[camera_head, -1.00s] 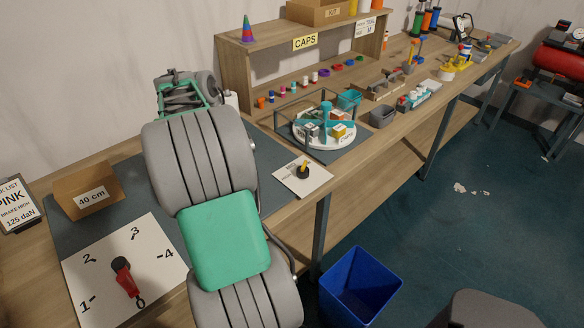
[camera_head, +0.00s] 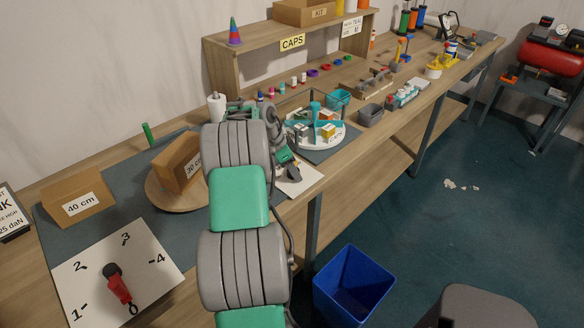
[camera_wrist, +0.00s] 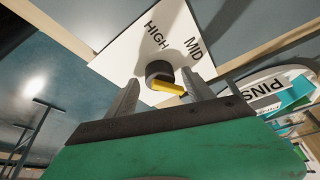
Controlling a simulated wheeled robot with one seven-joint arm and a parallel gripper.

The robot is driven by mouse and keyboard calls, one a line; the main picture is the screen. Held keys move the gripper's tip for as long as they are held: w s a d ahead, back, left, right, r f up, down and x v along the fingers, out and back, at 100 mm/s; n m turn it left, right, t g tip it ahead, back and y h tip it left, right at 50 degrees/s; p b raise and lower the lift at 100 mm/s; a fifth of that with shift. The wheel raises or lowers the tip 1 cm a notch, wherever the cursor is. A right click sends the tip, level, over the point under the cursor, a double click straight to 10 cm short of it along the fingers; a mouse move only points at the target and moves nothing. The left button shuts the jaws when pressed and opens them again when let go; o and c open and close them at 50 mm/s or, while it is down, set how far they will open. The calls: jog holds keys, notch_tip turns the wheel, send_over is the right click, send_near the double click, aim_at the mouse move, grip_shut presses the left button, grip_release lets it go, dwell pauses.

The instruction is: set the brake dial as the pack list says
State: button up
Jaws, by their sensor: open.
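The brake dial is a white plate (camera_wrist: 125,42) with a dark round knob (camera_wrist: 158,72) and a yellow pointer (camera_wrist: 168,87). HIGH and MID are printed on it in the wrist view; the pointer aims lower right, at neither word. My gripper (camera_wrist: 159,80) is open, a finger on each side of the knob and pointer; I cannot tell whether they touch. In the head view my gripper (camera_head: 287,160) covers most of the dial plate (camera_head: 308,181). The pack list card (camera_head: 12,212) is cut off at the left edge; its brake line ends in HIGH, above 25 daN.
A numbered plate with a red pointer (camera_head: 118,288) lies at the front left, near two cardboard boxes (camera_head: 75,205) (camera_head: 178,162). A round white tray (camera_head: 330,142) of parts stands just beyond my gripper. A blue bin (camera_head: 354,285) is on the floor.

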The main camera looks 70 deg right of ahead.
jog(key=shift+c, duration=0.4)
grip_shut()
